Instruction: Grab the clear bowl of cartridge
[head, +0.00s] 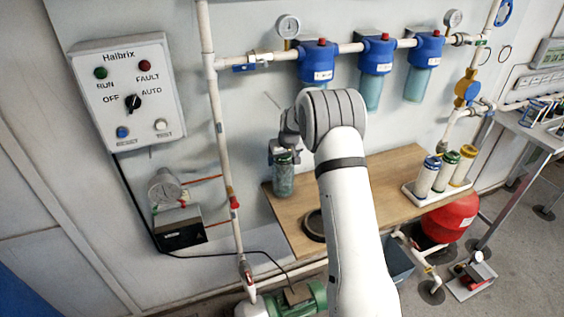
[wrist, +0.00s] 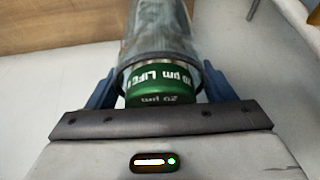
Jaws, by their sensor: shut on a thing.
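The clear bowl (head: 283,182) hangs or stands upright at the back left of the wooden bench; I cannot tell whether its base touches the bench. It also shows in the wrist view (wrist: 158,38), with a green-capped cartridge (wrist: 162,92) marked "20 µm" inside it. My gripper (head: 284,153) is at the bowl's top. In the wrist view the blue fingers of my gripper (wrist: 160,82) are on either side of the bowl's rim, shut on it. My arm hides part of the bench in the head view.
Three blue filter heads (head: 317,62) hang on the wall pipe; the middle and right ones carry bowls. A white rack (head: 437,193) with three cartridges stands on the bench's (head: 385,185) right. A dark ring (head: 314,225) lies near its front. A vertical pipe (head: 218,130) runs left of the bowl.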

